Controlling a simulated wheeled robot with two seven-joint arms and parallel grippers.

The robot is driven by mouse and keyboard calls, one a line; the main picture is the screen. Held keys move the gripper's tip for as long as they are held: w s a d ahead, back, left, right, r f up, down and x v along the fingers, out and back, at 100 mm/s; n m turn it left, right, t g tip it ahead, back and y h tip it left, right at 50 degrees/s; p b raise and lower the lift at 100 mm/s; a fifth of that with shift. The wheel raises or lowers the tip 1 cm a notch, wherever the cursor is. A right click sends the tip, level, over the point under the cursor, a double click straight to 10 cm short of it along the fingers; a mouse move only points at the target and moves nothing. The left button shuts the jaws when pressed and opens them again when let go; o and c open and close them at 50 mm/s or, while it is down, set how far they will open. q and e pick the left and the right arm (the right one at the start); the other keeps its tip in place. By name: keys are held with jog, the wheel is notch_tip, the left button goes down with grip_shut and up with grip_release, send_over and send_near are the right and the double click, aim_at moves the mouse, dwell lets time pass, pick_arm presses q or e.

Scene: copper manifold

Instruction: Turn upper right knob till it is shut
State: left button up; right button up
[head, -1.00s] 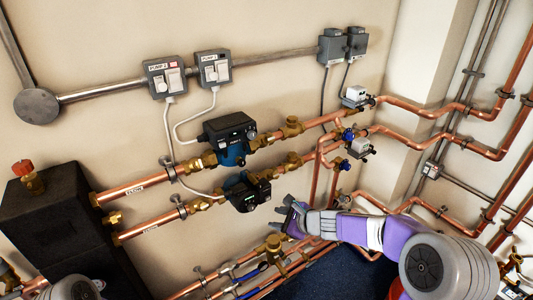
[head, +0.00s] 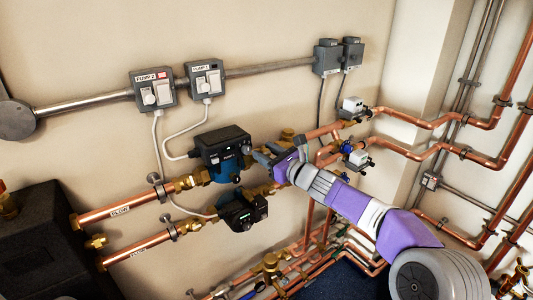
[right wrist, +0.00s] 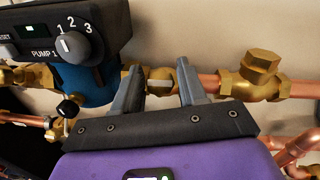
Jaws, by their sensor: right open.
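My right gripper (head: 264,154) is open, its fingers against the upper copper line just right of the upper pump (head: 222,147). In the right wrist view, the two grey fingertips (right wrist: 160,80) stand apart on either side of a brass valve (right wrist: 161,73) with a small greyish part. I cannot tell if the fingers touch it. A brass fitting with a cap (right wrist: 262,62) sits right of the fingers; it shows behind my gripper in the head view (head: 288,134). The purple gripper body hides part of the line. My left gripper is not in view.
The upper pump's dial (right wrist: 75,46) is close left of the fingers. The lower pump (head: 242,210) is below. Two switch boxes (head: 155,90) hang on the wall above with cables. Grey-white actuators (head: 352,108) and copper pipes lie to the right.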

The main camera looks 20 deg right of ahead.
jog(key=c, duration=0.7)
jog(key=shift+w, duration=0.1)
jog(key=shift+c, duration=0.2)
jog(key=shift+n+y+p, duration=0.45)
jog(key=shift+n+y, duration=0.05)
jog(key=shift+n, duration=0.1)
jog(key=shift+r+n+g+y+p, duration=0.1)
jog(key=shift+n+g+y+p, duration=0.3)
jog(key=shift+n+g+p, duration=0.4)
jog(key=n+g+p, duration=0.2)
jog(key=n+p, duration=0.2)
jog(key=n, duration=0.1)
jog(key=n+g+y+p, duration=0.1)
jog(key=n+g+p, duration=0.2)
jog(key=n+p, duration=0.2)
jog(key=n+g+p, duration=0.3)
jog(key=n+p, duration=0.1)
jog(key=p, duration=0.1)
jog(key=shift+r+n+y, duration=0.15)
jog(key=shift+n+y, duration=0.15)
jog(key=shift+n, duration=0.1)
jog(key=n+g+p, duration=0.1)
jog(key=n+p, duration=0.1)
jog(key=shift+h+p, duration=0.4)
jog(key=shift+f+n+g+h+p, duration=0.3)
jog(key=shift+n+g+p, duration=0.15)
jog(key=shift+n, duration=0.35)
